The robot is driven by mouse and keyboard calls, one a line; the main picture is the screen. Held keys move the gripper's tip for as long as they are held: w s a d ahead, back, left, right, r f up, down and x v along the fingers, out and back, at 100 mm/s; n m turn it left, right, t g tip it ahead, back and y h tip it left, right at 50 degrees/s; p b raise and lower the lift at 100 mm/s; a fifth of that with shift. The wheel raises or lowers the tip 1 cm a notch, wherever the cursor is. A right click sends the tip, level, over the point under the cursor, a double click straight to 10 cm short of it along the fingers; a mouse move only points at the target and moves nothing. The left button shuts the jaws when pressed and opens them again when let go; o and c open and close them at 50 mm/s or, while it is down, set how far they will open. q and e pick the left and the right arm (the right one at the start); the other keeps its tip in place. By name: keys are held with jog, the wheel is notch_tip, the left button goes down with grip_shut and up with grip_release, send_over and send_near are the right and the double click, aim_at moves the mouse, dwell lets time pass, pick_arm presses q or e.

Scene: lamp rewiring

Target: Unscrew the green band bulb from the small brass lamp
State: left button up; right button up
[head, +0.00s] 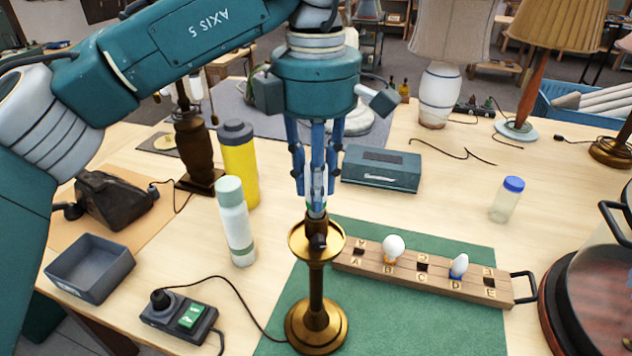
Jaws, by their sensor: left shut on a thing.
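The small brass lamp (316,312) stands upright on the green mat, with a round base, a thin stem and a dish-like top. My left gripper (317,190) points straight down above the lamp's top, its blue fingers shut around the green band bulb (316,203). The fingers hide most of the bulb; only a pale piece with a hint of green shows between them. The bulb is upright at the socket; I cannot tell whether its thread is still engaged. My right gripper is out of view.
A wooden rack (440,283) marked A to E holds a white bulb (393,247) at B and another (459,265) at D. A switch box (180,318) and white-green bottle (235,222) stand left; a yellow bottle (239,165) is behind. The green mat (420,325) has free room.

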pick_arm(q)
jog(key=shift+r+p, duration=1.5)
jog(key=shift+r, duration=0.45)
jog(key=shift+f, duration=0.15)
